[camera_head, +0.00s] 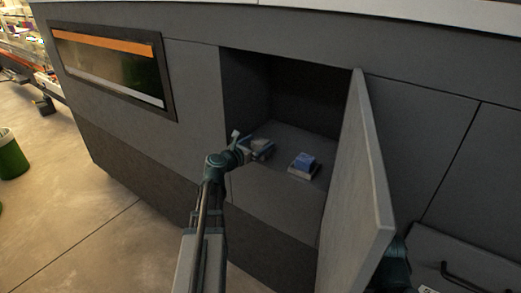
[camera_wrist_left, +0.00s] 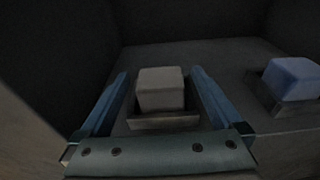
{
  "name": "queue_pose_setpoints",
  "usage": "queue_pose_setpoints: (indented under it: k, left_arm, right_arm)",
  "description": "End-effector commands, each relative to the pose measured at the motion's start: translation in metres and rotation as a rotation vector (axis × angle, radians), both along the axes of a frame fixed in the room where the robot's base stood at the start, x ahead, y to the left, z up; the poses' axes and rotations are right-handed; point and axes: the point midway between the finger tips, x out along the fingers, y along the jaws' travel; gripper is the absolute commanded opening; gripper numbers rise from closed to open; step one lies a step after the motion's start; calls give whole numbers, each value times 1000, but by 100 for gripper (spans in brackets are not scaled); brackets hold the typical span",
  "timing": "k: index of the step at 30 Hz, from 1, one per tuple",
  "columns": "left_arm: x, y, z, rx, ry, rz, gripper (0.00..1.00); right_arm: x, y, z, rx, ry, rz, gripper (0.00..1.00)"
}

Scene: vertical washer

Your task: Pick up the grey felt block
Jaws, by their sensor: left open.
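The grey felt block (camera_wrist_left: 160,88) sits on a low holder (camera_wrist_left: 163,122) inside the open compartment. In the head view the block (camera_head: 259,144) is small and partly hidden by my gripper. My left gripper (camera_head: 262,150) reaches into the compartment from the left. In the left wrist view its two blue fingers (camera_wrist_left: 161,92) stand apart on either side of the block, with visible gaps to it. My right gripper is not in view; a dark arm part shows at the lower right behind the door.
A blue block (camera_head: 305,160) sits on its own holder (camera_head: 301,172) to the right, also in the wrist view (camera_wrist_left: 292,78). The open compartment door (camera_head: 358,180) stands at the right. The compartment's left wall (camera_head: 247,90) is close to my gripper.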

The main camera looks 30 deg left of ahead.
Motion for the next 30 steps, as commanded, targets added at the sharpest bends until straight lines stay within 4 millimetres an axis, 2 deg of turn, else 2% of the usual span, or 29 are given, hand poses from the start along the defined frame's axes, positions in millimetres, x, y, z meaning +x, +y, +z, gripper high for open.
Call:
queue_pose_setpoints:
  k: [1,3,10,24,30]
  left_arm:
    - [10,0,-2,0,0,-1,100]
    - [16,0,-2,0,0,-1,100]
    - [16,-1,-2,0,0,0,100]
    - [16,-1,-2,0,0,0,16]
    - [16,-1,-2,-1,0,0,16]
  right_arm:
    - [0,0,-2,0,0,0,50]
    - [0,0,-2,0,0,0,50]
    - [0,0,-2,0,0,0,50]
    - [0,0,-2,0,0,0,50]
    - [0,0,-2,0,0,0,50]
